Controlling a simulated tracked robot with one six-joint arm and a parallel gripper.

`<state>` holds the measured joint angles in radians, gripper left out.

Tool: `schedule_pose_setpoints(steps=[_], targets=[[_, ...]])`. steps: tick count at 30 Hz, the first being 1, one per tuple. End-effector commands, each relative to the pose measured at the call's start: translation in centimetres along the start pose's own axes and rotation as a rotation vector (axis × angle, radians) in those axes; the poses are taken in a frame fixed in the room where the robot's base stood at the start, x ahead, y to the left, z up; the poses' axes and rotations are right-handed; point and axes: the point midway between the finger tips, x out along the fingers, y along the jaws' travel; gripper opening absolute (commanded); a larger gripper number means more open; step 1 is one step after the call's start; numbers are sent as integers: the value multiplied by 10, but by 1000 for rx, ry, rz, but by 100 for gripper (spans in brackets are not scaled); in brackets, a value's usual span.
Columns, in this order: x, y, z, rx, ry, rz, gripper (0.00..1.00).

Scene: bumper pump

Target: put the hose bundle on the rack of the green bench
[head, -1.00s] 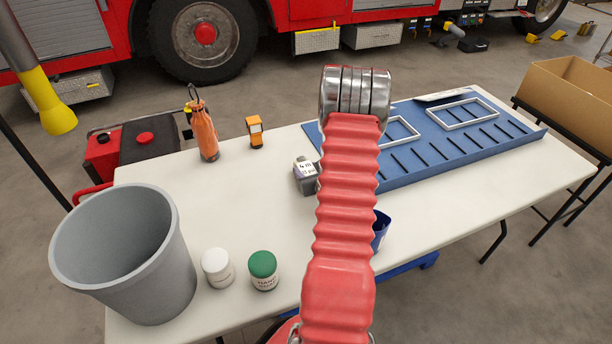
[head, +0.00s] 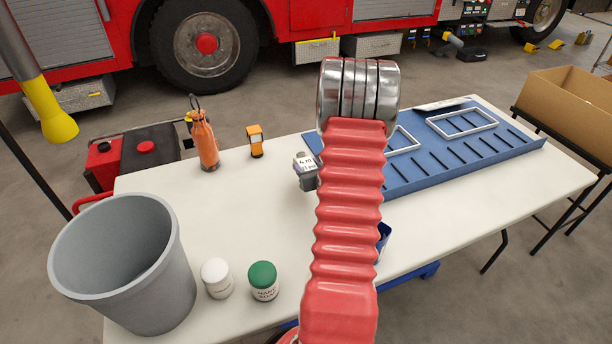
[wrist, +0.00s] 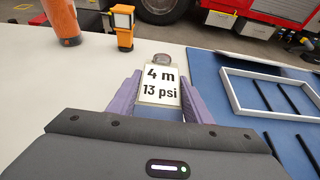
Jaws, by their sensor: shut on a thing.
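My gripper (wrist: 160,92) has purple fingers, one on each side of a small thing with a white label (wrist: 158,84) reading "4 m 13 psi". It is shut on this labelled thing. A round metal part shows behind the label. In the head view the labelled thing (head: 304,168) shows as a small grey block just left of my red ribbed arm, beside the left edge of the blue slotted board (head: 425,165). My arm hides most of the gripper there. I cannot make out a hose bundle, and no green bench is in view.
On the white table (head: 240,205) are a grey bin (head: 170,285), a white jar (head: 216,278), a green-lidded jar (head: 263,282), an orange bottle (head: 205,142) and an orange device (head: 255,141). White frames (head: 463,118) lie on the board. A cardboard box (head: 565,105) stands at right.

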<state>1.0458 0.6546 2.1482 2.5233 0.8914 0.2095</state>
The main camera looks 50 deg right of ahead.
Motion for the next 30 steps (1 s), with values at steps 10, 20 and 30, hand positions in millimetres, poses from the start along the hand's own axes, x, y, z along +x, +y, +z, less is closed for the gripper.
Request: schedule_pose_setpoints(steps=[10, 20, 30], targets=[[-13, 0, 33, -1, -2, 1, 5], [-14, 0, 36, 0, -1, 1, 5], [-14, 0, 35, 0, -1, 1, 5]])
